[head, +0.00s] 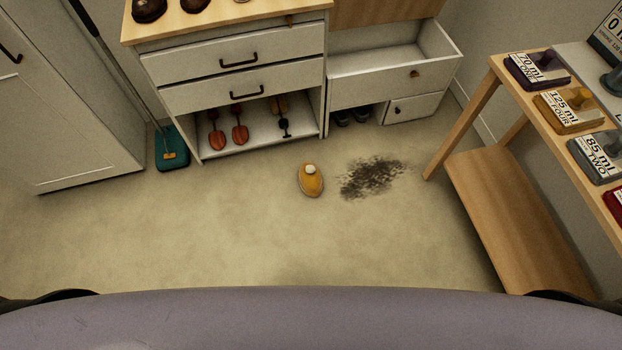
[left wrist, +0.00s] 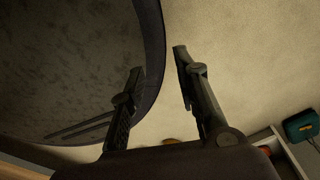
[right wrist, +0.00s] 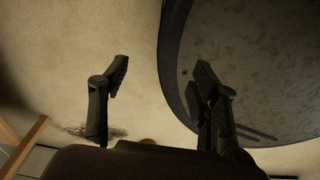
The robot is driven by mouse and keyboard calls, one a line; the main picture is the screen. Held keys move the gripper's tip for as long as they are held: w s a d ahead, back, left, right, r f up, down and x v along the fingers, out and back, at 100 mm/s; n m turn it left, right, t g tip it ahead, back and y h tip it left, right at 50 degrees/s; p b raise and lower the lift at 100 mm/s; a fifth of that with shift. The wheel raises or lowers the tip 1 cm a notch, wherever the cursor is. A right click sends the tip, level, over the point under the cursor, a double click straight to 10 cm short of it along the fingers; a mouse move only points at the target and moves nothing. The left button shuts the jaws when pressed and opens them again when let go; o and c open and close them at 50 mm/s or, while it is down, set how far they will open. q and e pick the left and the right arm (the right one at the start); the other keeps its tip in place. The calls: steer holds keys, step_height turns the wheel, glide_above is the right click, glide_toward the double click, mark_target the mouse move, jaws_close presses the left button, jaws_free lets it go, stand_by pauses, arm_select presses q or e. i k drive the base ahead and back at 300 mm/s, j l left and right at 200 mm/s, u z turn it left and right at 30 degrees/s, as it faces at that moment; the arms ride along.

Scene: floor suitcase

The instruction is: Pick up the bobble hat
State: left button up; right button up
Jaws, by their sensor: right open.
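The bobble hat (head: 311,182) is orange-yellow with a pale bobble. It lies on the floor near the middle of the head view, just left of a dark stain. A small orange patch at the lower edge of the left wrist view (left wrist: 171,141) and of the right wrist view (right wrist: 148,141) appears to be the hat, mostly hidden behind the gripper bodies. My left gripper (left wrist: 158,62) is open and empty beside my own base. My right gripper (right wrist: 160,66) is also open and empty beside my base. Neither gripper shows in the head view, and both are apart from the hat.
A white drawer unit (head: 240,68) with shoes below stands behind the hat. An open-topped bench (head: 365,92) stands to its right. A wooden table (head: 500,95) with labelled weights and a low shelf (head: 515,215) is at right. A teal dustpan (head: 172,148) is at left.

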mark_target(310, 177)
steer(key=i+l+u, duration=0.4)
steer(key=l, duration=0.25)
steer(key=i+l+u, duration=0.2)
steer(key=l, duration=0.15)
